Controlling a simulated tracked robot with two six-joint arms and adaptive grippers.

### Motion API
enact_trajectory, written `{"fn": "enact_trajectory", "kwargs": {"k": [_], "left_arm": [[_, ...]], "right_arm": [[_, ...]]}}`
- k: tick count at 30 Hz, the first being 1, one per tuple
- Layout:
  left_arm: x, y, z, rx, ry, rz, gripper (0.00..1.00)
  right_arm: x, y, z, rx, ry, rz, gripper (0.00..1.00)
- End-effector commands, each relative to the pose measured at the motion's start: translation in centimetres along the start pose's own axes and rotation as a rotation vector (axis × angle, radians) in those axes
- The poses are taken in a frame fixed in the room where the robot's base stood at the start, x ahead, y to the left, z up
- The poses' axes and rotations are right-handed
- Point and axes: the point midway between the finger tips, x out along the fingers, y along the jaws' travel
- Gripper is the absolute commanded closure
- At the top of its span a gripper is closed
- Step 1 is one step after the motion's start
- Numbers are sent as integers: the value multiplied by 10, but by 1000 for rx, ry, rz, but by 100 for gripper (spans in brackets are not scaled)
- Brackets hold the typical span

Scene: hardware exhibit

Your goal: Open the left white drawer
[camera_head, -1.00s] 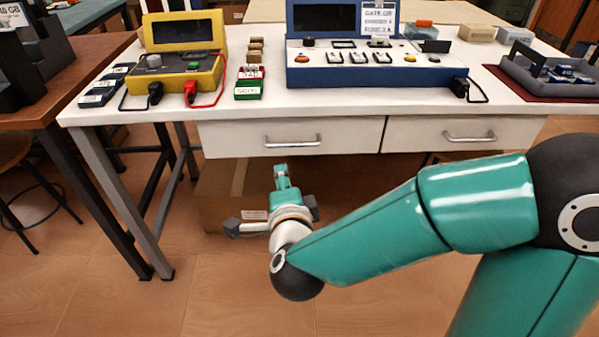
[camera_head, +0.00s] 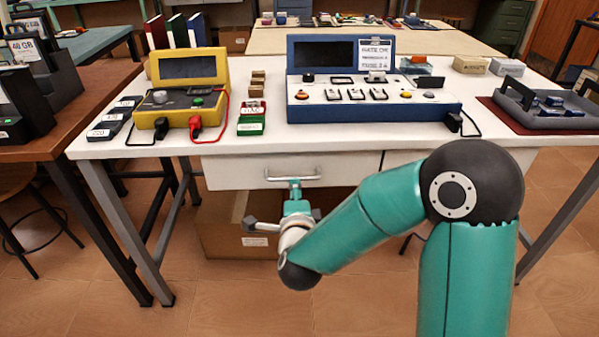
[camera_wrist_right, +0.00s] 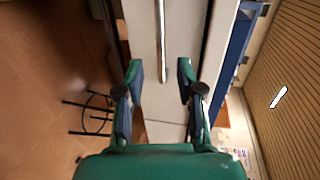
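The left white drawer (camera_head: 230,173) is under the white table top and looks closed. Its metal bar handle (camera_head: 292,177) runs across the front, and the handle also shows in the right wrist view (camera_wrist_right: 162,50). My right gripper (camera_head: 295,187) is just below and in front of the handle in the head view. In the right wrist view my right gripper (camera_wrist_right: 160,75) is open, with a finger on each side of the handle's line and clear gaps to it. Whether the handle lies at fingertip depth is hard to tell. My left gripper is not in view.
The white table (camera_head: 90,147) carries a yellow meter (camera_head: 186,95), a blue device (camera_head: 430,110) and a grey tray (camera_head: 510,115). A cardboard box (camera_head: 225,235) stands below the drawer. The right drawer is mostly hidden behind my right arm.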

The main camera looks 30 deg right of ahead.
Motion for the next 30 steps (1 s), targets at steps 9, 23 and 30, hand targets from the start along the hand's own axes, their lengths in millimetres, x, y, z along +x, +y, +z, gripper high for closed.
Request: {"fn": "enact_trajectory", "kwargs": {"k": [9,23,30], "left_arm": [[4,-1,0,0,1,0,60],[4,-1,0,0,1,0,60],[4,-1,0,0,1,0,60]], "right_arm": [[57,1,-1,-1,3,-1,63],[72,0,-1,-2,1,-1,63],[71,0,-1,-2,1,-1,98]]}}
